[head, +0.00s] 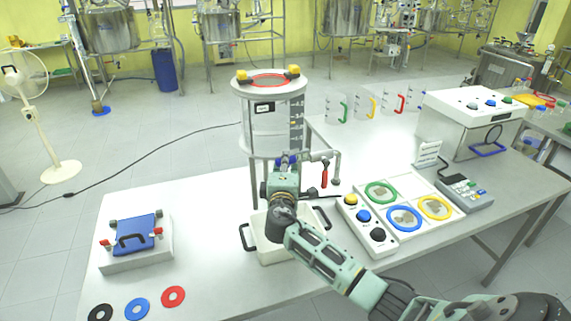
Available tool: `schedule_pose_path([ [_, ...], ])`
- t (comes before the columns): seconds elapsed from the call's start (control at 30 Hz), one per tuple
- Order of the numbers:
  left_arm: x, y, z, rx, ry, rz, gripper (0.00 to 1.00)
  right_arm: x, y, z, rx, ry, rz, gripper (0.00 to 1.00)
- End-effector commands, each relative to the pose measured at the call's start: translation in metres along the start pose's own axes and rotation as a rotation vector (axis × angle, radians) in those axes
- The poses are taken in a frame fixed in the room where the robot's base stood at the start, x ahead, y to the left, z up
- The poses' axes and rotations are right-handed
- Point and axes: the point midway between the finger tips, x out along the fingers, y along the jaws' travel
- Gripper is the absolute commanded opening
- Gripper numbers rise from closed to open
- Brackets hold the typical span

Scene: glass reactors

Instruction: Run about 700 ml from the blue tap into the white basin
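A clear glass vessel (272,110) with a marked scale stands on a frame above the table. The blue tap (291,158) is at its lower front, mostly hidden behind my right gripper (286,166). The gripper's fingers are at or just in front of the tap; whether they touch it or are closed is not clear. The white basin (262,250), with black handles, sits on the table below the vessel, partly covered by my arm; its inside is hard to see. My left gripper is out of view.
A red-handled tap (325,174) hangs right of the blue one. A blue-lidded box (135,258) stands at left, with loose rings in front. Several jugs (365,106) stand behind.

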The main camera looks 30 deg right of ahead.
Motion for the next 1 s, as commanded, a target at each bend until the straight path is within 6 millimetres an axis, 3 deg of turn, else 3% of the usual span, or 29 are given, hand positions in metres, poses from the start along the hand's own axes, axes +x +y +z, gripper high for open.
schedule_pose_path([
  [0.33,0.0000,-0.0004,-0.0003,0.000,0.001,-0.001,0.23,-0.0004,-0.0001,-0.0001,0.000,0.000,0.000,0.00],
  [0.73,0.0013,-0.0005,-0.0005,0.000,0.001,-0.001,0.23,-0.0006,-0.0012,0.0015,-0.002,0.043,-0.001,0.00],
  [1.0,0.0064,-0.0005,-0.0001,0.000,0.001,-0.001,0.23,-0.0001,-0.0024,0.0056,-0.005,0.210,0.000,0.00],
])
